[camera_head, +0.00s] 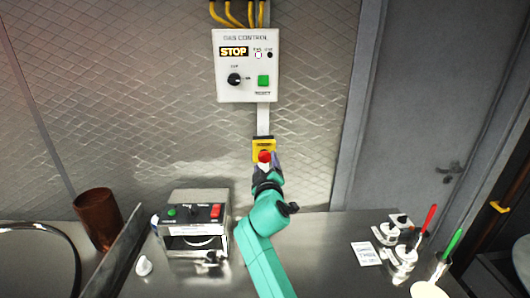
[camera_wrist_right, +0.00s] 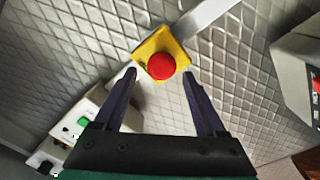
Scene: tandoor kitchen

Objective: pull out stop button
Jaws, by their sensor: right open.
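The stop button is a round red knob (camera_head: 264,157) on a yellow plate (camera_head: 264,143), fixed to the wall below the gas control panel. In the right wrist view the red knob (camera_wrist_right: 161,66) sits on its yellow plate (camera_wrist_right: 178,47), just beyond the fingertips and between their lines. My right gripper (camera_head: 266,164) is at the button in the head view and hides the lower part of its plate. In the wrist view my right gripper (camera_wrist_right: 160,72) is open, with a finger on each side of the knob and a gap to both. My left gripper is not in view.
The gas control panel (camera_head: 246,65) hangs above, with a STOP label, a black knob and a green button. On the steel counter stand a small box with switches (camera_head: 195,226), a copper-coloured cup (camera_head: 97,215) and, at right, several small containers with red and green handles.

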